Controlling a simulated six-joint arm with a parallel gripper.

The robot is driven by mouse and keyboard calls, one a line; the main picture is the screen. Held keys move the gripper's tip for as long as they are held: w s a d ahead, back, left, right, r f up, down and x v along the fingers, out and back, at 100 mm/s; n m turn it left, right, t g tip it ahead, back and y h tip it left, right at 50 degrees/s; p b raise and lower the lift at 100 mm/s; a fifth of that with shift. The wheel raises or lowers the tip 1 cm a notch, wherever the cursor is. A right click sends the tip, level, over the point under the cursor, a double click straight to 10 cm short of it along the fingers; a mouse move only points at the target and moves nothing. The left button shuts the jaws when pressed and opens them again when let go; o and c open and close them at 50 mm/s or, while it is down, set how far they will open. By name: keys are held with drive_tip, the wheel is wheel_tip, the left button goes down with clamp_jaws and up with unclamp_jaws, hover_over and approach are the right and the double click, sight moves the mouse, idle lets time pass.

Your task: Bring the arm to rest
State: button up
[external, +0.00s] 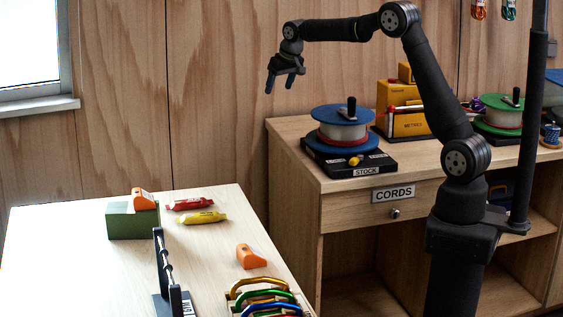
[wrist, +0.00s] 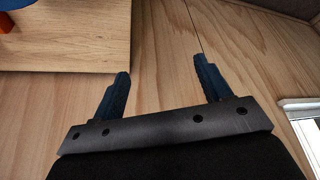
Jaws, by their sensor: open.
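My gripper (external: 285,80) is raised in the air in the external view, with its fingers pointing down. It hangs above and behind the light wooden table, to the left of the cabinet with the spools. In the wrist view my gripper (wrist: 160,85) shows its two blue fingers spread apart with nothing between them.
The table (external: 215,265) carries a green box (external: 132,221), red and yellow wrapped bars, an orange item (external: 251,257), coloured carabiners (external: 265,295) and a dark rack (external: 165,270). The cabinet (external: 295,190) holds a blue spool (external: 340,130) on a STOCK base and a yellow box. Air around my gripper is clear.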

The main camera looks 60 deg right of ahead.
drive_tip(key=w+a+n, duration=0.1)
drive_tip(key=a+n, duration=0.1)
drive_tip(key=a, duration=1)
drive_tip(key=w+a+n+y, duration=0.1)
drive_tip(key=a, duration=1.2)
drive_tip(key=shift+w+f+n, duration=0.15)
drive_tip(key=shift+w+n, duration=0.25)
drive_tip(key=shift+d, duration=0.15)
drive_tip(key=s+d+m, duration=0.1)
drive_tip(key=d+m, duration=0.2)
drive_tip(key=d, duration=1.8)
drive_tip(key=shift+s+h, duration=0.4)
